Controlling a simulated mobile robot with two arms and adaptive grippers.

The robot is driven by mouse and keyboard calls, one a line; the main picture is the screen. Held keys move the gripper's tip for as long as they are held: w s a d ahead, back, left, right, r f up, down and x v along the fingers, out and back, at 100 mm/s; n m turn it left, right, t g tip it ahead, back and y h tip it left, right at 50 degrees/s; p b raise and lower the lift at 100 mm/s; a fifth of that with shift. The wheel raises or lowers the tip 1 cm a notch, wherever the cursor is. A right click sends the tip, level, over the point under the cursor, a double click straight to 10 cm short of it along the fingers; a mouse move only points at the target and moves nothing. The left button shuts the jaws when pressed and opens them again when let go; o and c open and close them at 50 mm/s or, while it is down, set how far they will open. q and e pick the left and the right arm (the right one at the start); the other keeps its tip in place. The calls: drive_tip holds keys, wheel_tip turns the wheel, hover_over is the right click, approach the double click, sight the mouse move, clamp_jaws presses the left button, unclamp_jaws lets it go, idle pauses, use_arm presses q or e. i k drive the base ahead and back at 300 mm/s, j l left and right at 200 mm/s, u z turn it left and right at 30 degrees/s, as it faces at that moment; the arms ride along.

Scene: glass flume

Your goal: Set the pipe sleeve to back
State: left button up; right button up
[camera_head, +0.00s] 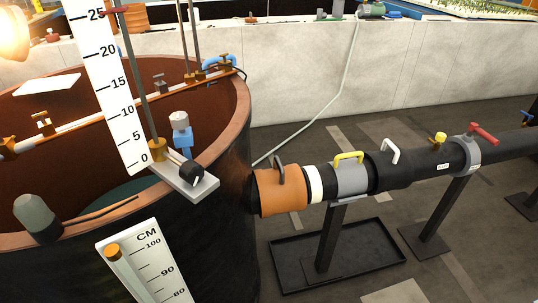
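A dark pipe (510,144) runs from the right to the large round tank (215,170). Several collars sit along it. Nearest the tank is an orange-brown sleeve (282,196) with a dark handle, and a white band (315,184) lies beside it. Then come a grey collar (350,180) with a yellow handle and a black section (400,168) with a white handle. I cannot tell for certain which part is the pipe sleeve. Neither of my grippers is in view.
Pipe stands (328,240) rise from the floor, one in a black tray (375,245). A red-handled valve (483,134) is on the pipe at right. Scales (115,95) and a grey plate (190,183) stand at the tank rim. A pale wall (400,65) closes the back.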

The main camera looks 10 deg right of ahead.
sight(395, 167)
drive_tip(key=z, duration=1.25)
